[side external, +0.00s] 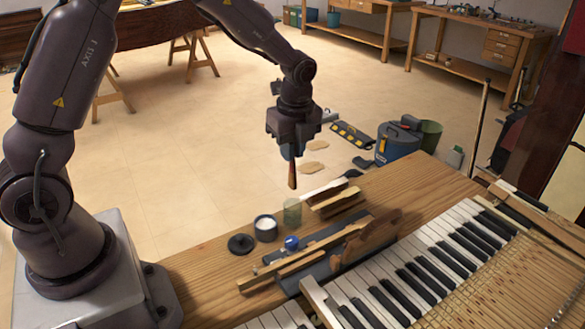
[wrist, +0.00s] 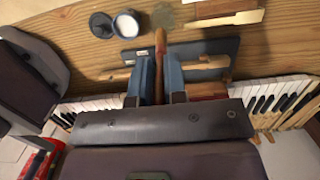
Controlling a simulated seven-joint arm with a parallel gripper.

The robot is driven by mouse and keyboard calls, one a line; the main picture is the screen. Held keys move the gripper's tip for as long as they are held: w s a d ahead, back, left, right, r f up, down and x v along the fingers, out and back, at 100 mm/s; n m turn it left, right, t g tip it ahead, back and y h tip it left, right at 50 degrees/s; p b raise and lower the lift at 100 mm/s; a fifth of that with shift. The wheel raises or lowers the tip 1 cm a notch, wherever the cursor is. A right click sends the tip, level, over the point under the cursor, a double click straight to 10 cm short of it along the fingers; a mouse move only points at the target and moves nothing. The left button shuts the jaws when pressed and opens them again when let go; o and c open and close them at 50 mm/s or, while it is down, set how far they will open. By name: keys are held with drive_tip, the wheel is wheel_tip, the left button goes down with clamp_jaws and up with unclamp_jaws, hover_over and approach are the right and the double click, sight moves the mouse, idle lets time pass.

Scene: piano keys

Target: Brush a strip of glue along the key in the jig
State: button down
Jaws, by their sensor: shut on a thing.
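My gripper (side external: 292,152) is shut on a brush (side external: 292,176), a slim reddish-brown piece pointing down above the bench. In the wrist view the brush (wrist: 160,48) stands between the blue fingers; I cannot make out its bristles. The jig (side external: 318,270), a dark plate with wooden strips, lies on the bench below and in front of the keyboard. A pale wooden key (side external: 312,252) appears to lie along it, and in the wrist view the key (wrist: 205,63) is partly hidden by the brush and fingers. An open pot of white glue (side external: 265,222) stands left of the jig. The brush is clear of both.
A black lid (side external: 240,243) lies beside the glue pot. A glass jar (side external: 292,211) and loose wooden pieces (side external: 337,201) stand behind the jig. The piano keyboard (side external: 405,280) fills the right. A curved wooden piece (side external: 375,236) rises at the jig's right end.

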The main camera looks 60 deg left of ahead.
drive_tip(key=shift+s+r, duration=0.15)
drive_tip(key=shift+r, duration=0.1)
drive_tip(key=s+f, duration=0.6)
drive_tip(key=f, duration=0.2)
drive_tip(key=shift+s, duration=0.35)
drive_tip(key=shift+f, duration=0.7)
idle(1.7)
drive_tip(key=shift+r, duration=0.15)
wheel_tip(320, 180, up, 7)
idle(0.7)
idle(0.4)
